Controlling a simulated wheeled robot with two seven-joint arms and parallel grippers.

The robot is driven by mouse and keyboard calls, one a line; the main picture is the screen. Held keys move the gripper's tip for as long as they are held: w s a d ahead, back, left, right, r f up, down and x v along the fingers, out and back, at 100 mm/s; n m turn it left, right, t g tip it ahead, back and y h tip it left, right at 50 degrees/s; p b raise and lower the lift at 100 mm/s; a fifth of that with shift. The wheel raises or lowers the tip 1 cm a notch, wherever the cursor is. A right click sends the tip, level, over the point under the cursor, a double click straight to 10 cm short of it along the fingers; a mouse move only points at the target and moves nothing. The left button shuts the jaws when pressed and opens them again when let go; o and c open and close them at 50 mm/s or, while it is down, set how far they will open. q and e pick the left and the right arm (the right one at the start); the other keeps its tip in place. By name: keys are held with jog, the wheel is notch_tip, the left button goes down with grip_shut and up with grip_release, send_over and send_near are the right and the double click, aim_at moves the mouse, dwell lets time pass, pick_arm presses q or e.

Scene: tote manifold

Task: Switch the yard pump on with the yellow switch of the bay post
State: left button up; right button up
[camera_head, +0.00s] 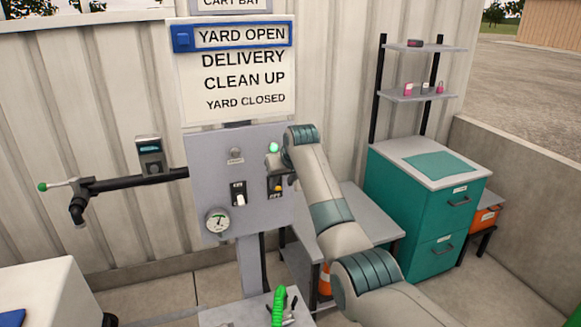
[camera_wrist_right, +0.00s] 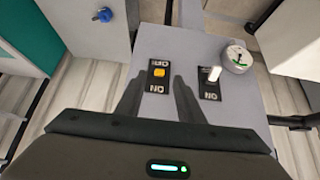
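The bay post carries a grey panel (camera_head: 215,160) under the sign board. The yellow switch (camera_head: 278,188) is on its right side, partly covered by my gripper in the head view. In the right wrist view the yellow switch (camera_wrist_right: 159,72) sits on a black plate with OFF and ON labels, its lever nearer the OFF label. My right gripper (camera_head: 284,178) is in front of the panel at this switch. In the wrist view its two fingers (camera_wrist_right: 158,80) are apart on either side of the yellow switch, empty. Contact cannot be told. My left gripper is not in view.
A white switch (camera_head: 239,199) and a gauge (camera_head: 217,221) are left of the yellow switch. A green lamp (camera_head: 273,147) is above it. A black pipe with a green-tipped lever (camera_head: 60,185) is at left. A teal cabinet (camera_head: 415,205) stands right of my arm.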

jog(key=b+v, duration=0.4)
jog(key=v, duration=0.7)
jog(key=shift+s+r, duration=0.15)
jog(key=shift+r, duration=0.1)
